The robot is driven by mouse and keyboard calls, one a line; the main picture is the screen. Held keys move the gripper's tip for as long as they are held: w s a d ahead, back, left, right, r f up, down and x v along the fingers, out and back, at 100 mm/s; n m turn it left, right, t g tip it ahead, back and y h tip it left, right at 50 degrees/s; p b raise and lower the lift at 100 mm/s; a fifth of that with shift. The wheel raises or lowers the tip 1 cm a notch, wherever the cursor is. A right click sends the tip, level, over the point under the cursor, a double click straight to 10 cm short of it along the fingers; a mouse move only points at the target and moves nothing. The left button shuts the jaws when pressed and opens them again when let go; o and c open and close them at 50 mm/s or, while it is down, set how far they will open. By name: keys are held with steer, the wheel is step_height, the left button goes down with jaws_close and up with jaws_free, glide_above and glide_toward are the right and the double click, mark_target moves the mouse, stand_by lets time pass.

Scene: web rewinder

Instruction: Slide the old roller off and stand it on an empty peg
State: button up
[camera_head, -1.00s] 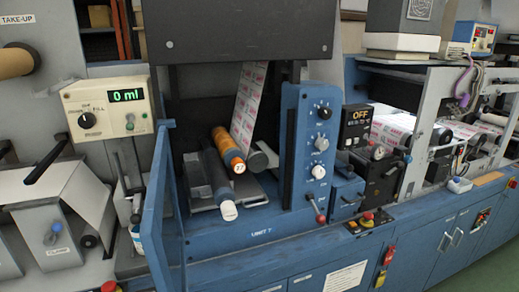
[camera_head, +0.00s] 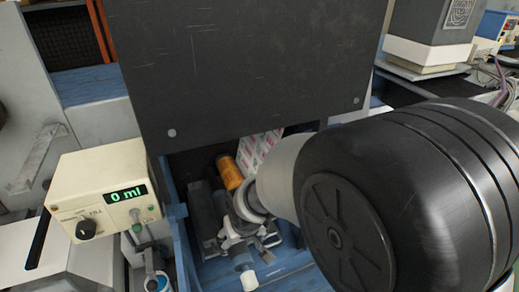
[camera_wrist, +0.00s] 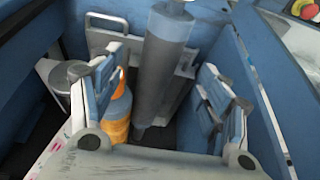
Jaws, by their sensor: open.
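An orange roller (camera_head: 229,172) sits in the blue machine's bay, partly hidden by my gripper (camera_head: 243,222). In the wrist view the orange roller (camera_wrist: 118,115) shows beside the left finger, partly covered by it. A grey roller with a pale blue end (camera_wrist: 164,62) runs between my spread fingers (camera_wrist: 160,80), and no finger clearly touches it. Its white end cap (camera_head: 249,281) shows below my gripper in the head view. My gripper is open. Which roller is the old one is not certain. I cannot make out an empty peg.
A dark panel (camera_head: 250,70) hangs above the bay. The cream box reading 0 ml (camera_head: 104,190) stands at left. A printed web (camera_head: 260,150) runs behind the rollers. Blue side walls (camera_wrist: 262,85) close in the bay, leaving little room.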

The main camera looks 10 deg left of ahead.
mark_target(238, 245)
steer(key=shift+a+f, duration=0.1)
steer(key=shift+a, duration=0.15)
steer(key=shift+w+f+b, duration=0.1)
steer(key=shift+f+b, duration=0.45)
steer(key=shift+f, duration=0.1)
steer(key=shift+b+x, duration=2.85)
steer(key=shift+x, duration=1.4)
steer(key=shift+c, duration=0.2)
steer(key=shift+w+r, duration=0.1)
steer(key=c, duration=1.3)
steer(key=shift+r, duration=0.15)
steer(key=s+d+b, duration=0.3)
steer(key=s+d, duration=0.4)
steer(key=s, duration=0.5)
steer(key=shift+d, duration=0.15)
